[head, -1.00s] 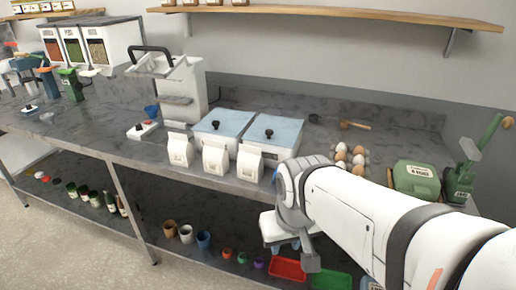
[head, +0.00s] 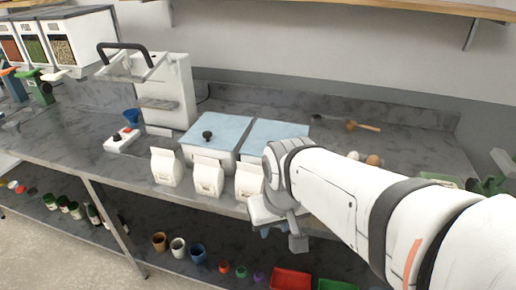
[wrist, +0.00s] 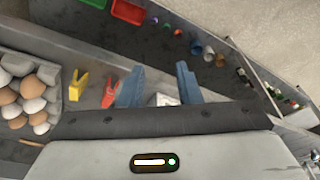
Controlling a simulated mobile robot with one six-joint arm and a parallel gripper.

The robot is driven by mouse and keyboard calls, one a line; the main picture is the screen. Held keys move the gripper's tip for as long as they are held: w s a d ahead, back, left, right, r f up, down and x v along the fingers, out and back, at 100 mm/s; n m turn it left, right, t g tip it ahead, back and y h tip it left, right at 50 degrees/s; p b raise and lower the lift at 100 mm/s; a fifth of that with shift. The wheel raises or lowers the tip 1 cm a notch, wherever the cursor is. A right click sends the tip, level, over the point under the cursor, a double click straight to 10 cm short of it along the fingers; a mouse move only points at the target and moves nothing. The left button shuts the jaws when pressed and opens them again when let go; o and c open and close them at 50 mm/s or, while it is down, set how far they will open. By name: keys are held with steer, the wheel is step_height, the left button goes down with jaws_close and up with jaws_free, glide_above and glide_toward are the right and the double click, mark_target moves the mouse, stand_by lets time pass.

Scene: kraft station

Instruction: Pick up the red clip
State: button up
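The red clip (wrist: 110,88) lies on the grey counter in the wrist view, just left of my left finger. It looks orange-red, with its prongs toward the top of the picture. My gripper (wrist: 158,78) has two blue fingers spread apart, with no object held between them. A white carton top shows lower down between the fingers. In the head view my gripper (head: 272,230) hangs by the counter's front edge, mostly hidden by my arm. The red clip does not show in the head view; my arm covers that part of the counter.
A yellow clip (wrist: 78,85) lies left of the red one, near an egg tray (wrist: 18,112). White cartons (head: 207,176) stand at the counter's front edge before two blue-lidded bins (head: 217,134). Red (head: 290,279) and green trays and several cups are on the lower shelf.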

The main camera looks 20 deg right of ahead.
steer(key=shift+a, duration=0.15)
steer(key=w+d+m+g+p, duration=0.1)
steer(key=w+d+m+p, duration=0.1)
steer(key=w+d, duration=0.1)
steer(key=w+d+m+p, duration=0.2)
steer(key=w+d, duration=0.2)
steer(key=w+d+m+g+p, duration=0.1)
steer(key=w+d+m+p, duration=0.1)
steer(key=w+d+m, duration=0.1)
steer(key=shift+w+d+g, duration=0.3)
steer(key=shift+w+d, duration=0.2)
steer(key=shift+w, duration=0.2)
steer(key=shift+w+d+f, duration=0.15)
steer(key=shift+d+f, duration=0.1)
steer(key=shift+f, duration=0.05)
steer(key=f, duration=0.2)
steer(key=f+p, duration=0.1)
steer(key=f, duration=0.4)
steer(key=shift+w+d+f, duration=0.25)
steer(key=shift+w+f, duration=0.05)
steer(key=shift+w, duration=0.1)
jaws_close()
